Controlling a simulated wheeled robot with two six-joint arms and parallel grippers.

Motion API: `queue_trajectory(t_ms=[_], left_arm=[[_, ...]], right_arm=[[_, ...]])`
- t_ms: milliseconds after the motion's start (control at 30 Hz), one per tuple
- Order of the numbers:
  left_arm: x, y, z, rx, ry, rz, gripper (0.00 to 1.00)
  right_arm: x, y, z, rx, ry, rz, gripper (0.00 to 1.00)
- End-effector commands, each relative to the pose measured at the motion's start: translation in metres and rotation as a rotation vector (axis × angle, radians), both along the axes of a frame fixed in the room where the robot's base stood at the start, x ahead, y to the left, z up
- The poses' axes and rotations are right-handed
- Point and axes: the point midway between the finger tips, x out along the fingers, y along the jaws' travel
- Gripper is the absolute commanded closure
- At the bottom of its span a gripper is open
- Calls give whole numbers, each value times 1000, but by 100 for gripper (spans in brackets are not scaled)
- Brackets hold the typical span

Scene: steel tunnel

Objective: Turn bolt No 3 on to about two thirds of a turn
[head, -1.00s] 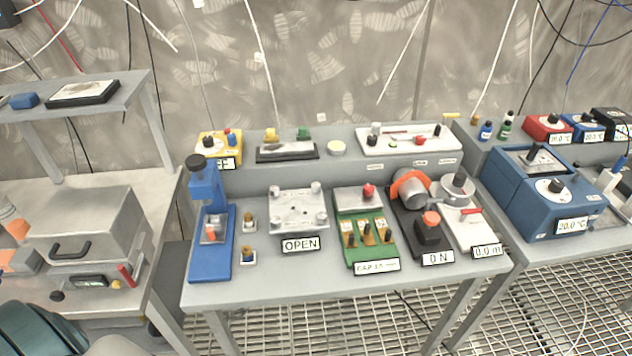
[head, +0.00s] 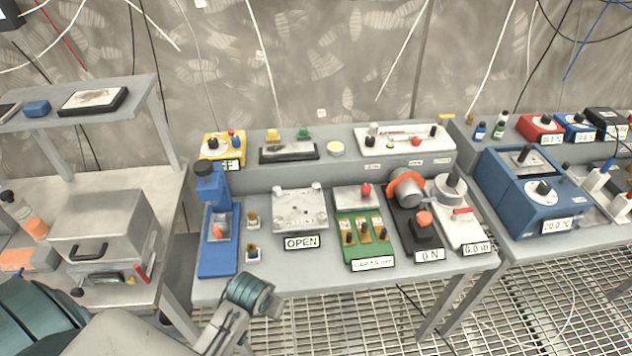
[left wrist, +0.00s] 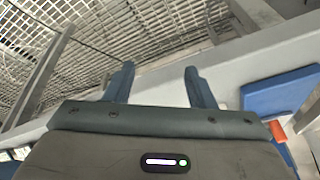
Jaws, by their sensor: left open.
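A light metal plate (head: 300,211) with bolts near its corners lies in the middle of the bench, with an "OPEN" label (head: 301,242) at its front edge. I cannot read bolt numbers, so I cannot tell which is No 3. My left arm reaches in from the lower left in the head view, its end at the bench's front edge, in front of and left of the plate. In the left wrist view my left gripper (left wrist: 160,82) is open and empty, its fingers spread above the bench edge and floor grating. My right gripper is not in view.
Left of the plate stand a blue press (head: 219,225) and two small brass fittings. To its right are a green board (head: 364,235), a black unit with an orange knob (head: 424,220) and a white dial unit (head: 458,225). The bench's front strip (head: 330,277) is clear.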

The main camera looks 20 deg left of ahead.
Motion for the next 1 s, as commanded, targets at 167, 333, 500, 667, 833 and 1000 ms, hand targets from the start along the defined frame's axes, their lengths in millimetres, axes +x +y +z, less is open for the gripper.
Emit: queue_trajectory(t_ms=[167,333,500,667,833,1000], left_arm=[[1,-3,47,0,-21,1,50],[23,-2,69,-2,-33,20,50],[55,1,68,-6,-39,43,50],[92,4,71,-12,-48,67,50],[147,9,82,-22,-62,103,50],[216,14,107,-39,-76,151,50]], right_arm=[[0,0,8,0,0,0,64],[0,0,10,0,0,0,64],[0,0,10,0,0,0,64],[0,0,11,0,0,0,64],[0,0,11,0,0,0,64],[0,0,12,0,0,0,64]])
